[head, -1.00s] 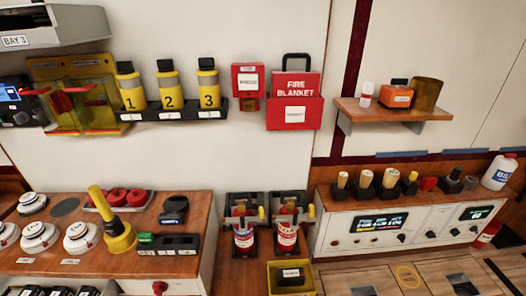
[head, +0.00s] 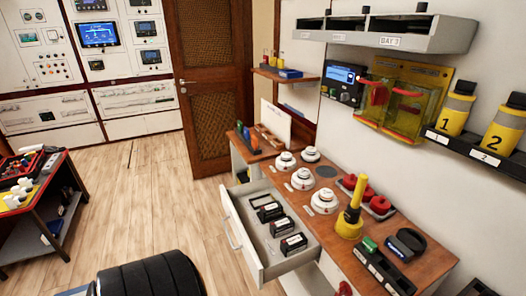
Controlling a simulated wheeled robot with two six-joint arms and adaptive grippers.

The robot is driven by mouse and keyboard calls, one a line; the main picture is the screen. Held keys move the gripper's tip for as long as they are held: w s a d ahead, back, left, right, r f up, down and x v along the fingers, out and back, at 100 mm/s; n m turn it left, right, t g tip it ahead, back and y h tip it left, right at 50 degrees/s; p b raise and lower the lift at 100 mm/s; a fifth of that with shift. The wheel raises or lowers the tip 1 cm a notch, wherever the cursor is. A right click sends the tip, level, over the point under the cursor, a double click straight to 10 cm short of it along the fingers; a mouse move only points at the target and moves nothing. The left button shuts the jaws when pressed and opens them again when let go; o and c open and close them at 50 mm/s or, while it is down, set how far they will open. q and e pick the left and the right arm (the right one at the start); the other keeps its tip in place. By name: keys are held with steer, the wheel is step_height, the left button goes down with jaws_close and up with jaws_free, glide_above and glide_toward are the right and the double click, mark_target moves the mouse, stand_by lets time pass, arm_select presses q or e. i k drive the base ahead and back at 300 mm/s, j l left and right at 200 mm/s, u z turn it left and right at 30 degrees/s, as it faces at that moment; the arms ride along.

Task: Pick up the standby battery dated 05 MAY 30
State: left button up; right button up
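An open drawer (head: 262,262) sticks out from the wooden bench at the lower middle of the head view. Several black blocks with pale labels, which look like batteries, lie in it in a row. One is at the far end (head: 262,199), two are in the middle (head: 270,212) (head: 283,226), and one is nearest (head: 293,243). Their labels are too small to read, so I cannot tell which is dated 05 MAY 30. Neither of my grippers is in view.
The bench top (head: 335,228) holds white round detectors (head: 325,200) and a yellow torch-like tool (head: 350,212). A wall shelf (head: 400,38) overhangs it.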

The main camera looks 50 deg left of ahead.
mark_target(290, 245)
steer(key=u, duration=1.3)
steer(key=l+u, duration=0.2)
steer(key=u, duration=0.15)
